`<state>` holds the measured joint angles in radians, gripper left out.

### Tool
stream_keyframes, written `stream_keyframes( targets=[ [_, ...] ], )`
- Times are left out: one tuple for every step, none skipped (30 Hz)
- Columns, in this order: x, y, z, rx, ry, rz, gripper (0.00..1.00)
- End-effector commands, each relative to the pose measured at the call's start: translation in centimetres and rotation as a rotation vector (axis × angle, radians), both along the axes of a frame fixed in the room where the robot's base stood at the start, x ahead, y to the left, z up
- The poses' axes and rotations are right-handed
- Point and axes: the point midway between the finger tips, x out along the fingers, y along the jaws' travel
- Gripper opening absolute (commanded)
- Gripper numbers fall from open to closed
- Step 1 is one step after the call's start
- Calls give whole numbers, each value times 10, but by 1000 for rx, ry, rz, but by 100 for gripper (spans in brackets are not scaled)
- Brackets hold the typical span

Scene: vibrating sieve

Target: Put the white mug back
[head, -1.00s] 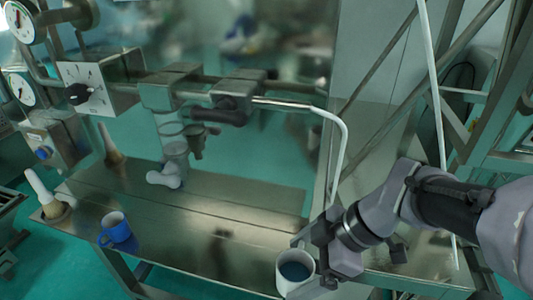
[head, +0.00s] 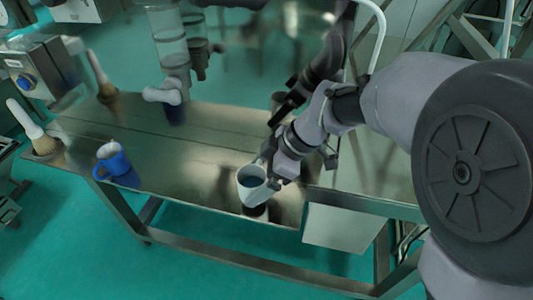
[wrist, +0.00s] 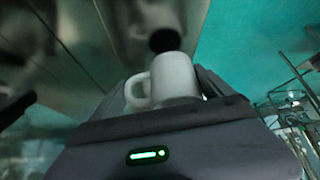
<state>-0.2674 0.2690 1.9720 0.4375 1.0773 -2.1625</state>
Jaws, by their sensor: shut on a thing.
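The white mug (head: 252,187) is in my gripper (head: 268,172), upright or slightly tilted, with a dark bluish inside. It is over the right part of the metal table (head: 195,185), and its dark reflection shows below it. A small gap seems to lie between mug and table, though I cannot tell how much. The wrist view shows the mug (wrist: 175,78) between the fingers of my gripper (wrist: 165,90), with its handle to the left. A dark round spot shows on the metal beyond it.
Two brushes, one with a white handle (head: 35,135) and one farther back (head: 106,90), stand at the left end. A glass column (head: 172,45) rises at the back. The table middle is clear.

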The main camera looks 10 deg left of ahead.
Motion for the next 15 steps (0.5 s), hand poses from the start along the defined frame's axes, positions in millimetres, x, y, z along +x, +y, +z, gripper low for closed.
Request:
stream_keyframes(
  targets=[
    [0,0,-15,-1,2,0,43],
    [0,0,-21,0,2,0,43],
    [0,0,-26,0,2,0,43],
    [0,-1,-26,0,1,0,43],
    [0,-1,-25,0,1,1,43],
    [0,-1,-24,0,0,0,43],
    [0,-1,-23,0,0,0,43],
    [0,-1,-23,0,0,0,43],
    [0,-1,-23,0,0,0,43],
    [0,-1,-23,0,0,0,43],
    [0,-1,-24,0,0,0,43],
    [0,-1,-26,0,0,0,43],
    [0,-1,-27,0,0,0,43],
    [0,-1,-27,0,0,0,43],
    [0,-1,-26,0,0,0,97]
  ],
)
